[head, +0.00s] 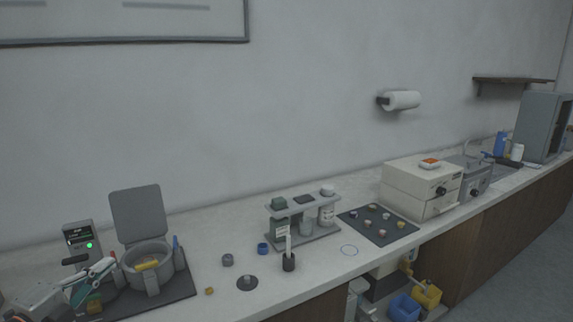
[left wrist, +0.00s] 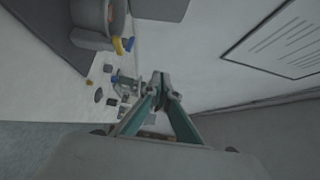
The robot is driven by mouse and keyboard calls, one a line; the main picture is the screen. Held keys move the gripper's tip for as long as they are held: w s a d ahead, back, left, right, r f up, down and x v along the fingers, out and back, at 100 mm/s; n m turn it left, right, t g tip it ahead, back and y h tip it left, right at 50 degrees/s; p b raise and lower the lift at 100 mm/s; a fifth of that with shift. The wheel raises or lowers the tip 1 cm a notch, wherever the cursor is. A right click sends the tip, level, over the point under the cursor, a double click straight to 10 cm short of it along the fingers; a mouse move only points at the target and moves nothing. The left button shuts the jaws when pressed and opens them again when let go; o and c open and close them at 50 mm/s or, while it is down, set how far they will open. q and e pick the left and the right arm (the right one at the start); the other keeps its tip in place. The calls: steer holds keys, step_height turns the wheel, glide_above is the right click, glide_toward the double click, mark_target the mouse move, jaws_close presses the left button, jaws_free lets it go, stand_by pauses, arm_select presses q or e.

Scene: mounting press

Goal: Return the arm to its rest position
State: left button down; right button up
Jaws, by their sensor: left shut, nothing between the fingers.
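My left gripper (head: 101,267) is at the lower left of the head view, in front of the mounting press (head: 147,258). It is shut with nothing between its fingers. In the left wrist view its teal fingers (left wrist: 158,82) meet at the tips, with open air and the wall beyond them. The press stands on a dark mat with its grey lid (head: 138,212) raised and a yellow piece at its front. Part of the press also shows at the top of the left wrist view (left wrist: 92,20). My right gripper is in neither view.
A small control box (head: 80,238) with a green light stands behind my left gripper. A grey rack (head: 303,220) with jars, a dark mat (head: 378,224) with several small pieces and a beige box machine (head: 420,186) stand to the right. Small loose parts lie between press and rack.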

arm_select(q)
steer(key=s+f+n+g+y, duration=0.1)
steer(key=s+f+n+y, duration=0.1)
steer(key=f, duration=0.2)
steer(key=s+d+f+n+g+y, duration=0.1)
steer(key=s+f+n+y, duration=0.1)
steer(key=f, duration=0.3)
steer(key=s+f+n+g+y, duration=0.1)
steer(key=s+f+n, duration=0.1)
steer(key=s+f, duration=0.1)
steer(key=shift+d+f+n+g+y, duration=0.15)
steer(key=shift+f+n+y, duration=0.05)
steer(key=shift+f, duration=0.25)
steer(key=shift+d+f+n+g+y, duration=0.15)
steer(key=shift+f+n+y, duration=0.05)
steer(key=shift+f, duration=0.25)
steer(key=s+d+f+n+g+y, duration=0.1)
steer(key=s+d+f+n+g, duration=0.25)
steer(key=s, duration=0.35)
steer(key=s+d+f+n+g+y, duration=0.25)
steer(key=s+f, duration=0.25)
steer(key=s, duration=0.3)
steer(key=w+d+f+n+t+h, duration=0.2)
steer(key=d+f+h, duration=0.6)
steer(key=d+f, duration=0.6)
steer(key=shift+d+n+t, duration=0.4)
steer(key=shift+d+t, duration=0.15)
steer(key=shift+t, duration=0.05)
stand_by(1.2)
